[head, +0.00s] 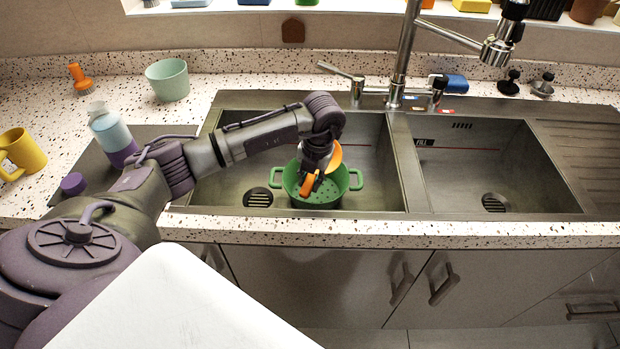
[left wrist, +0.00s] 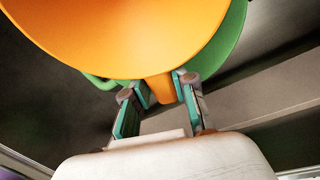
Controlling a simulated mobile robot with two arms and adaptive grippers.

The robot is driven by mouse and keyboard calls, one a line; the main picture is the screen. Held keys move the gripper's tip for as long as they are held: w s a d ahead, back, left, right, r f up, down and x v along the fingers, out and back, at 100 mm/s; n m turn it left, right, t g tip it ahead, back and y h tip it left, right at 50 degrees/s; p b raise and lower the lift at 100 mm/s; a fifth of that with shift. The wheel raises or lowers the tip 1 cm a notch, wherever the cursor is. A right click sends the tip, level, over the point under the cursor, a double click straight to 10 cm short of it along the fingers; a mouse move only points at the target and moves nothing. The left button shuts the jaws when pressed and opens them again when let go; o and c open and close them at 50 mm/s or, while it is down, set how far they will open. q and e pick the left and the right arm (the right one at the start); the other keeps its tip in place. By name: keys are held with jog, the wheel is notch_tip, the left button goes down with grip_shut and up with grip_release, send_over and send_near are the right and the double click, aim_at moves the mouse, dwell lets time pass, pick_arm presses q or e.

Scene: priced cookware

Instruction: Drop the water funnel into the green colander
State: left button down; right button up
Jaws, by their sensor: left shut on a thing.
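The green colander (head: 331,189) sits in the left basin of the sink, with a handle on each side. My left gripper (head: 310,180) is above the colander and shut on the orange water funnel (head: 335,157). In the left wrist view, the fingers (left wrist: 160,92) are around the funnel's narrow part, and its wide orange cone (left wrist: 130,35) fills the top. The green colander (left wrist: 236,45) shows behind the funnel there. The wrist hides part of the funnel in the head view, so I cannot tell whether it touches the colander. My right gripper is not in view.
The double sink (head: 400,213) has a tall faucet (head: 402,50) behind it. The right basin (head: 480,165) is empty.

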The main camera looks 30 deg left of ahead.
pick_arm(q)
jog(key=shift+f, duration=0.2)
jog(key=c, duration=0.9)
grip_release()
jog(key=shift+c, duration=0.2)
jog(key=shift+r, duration=0.3)
jog(key=shift+r+p, duration=0.6)
notch_tip(320, 180, up, 11)
jog(key=d+b, duration=0.1)
jog(key=b, duration=0.1)
jog(key=shift+w+d, duration=0.2)
jog(key=shift+d, duration=0.1)
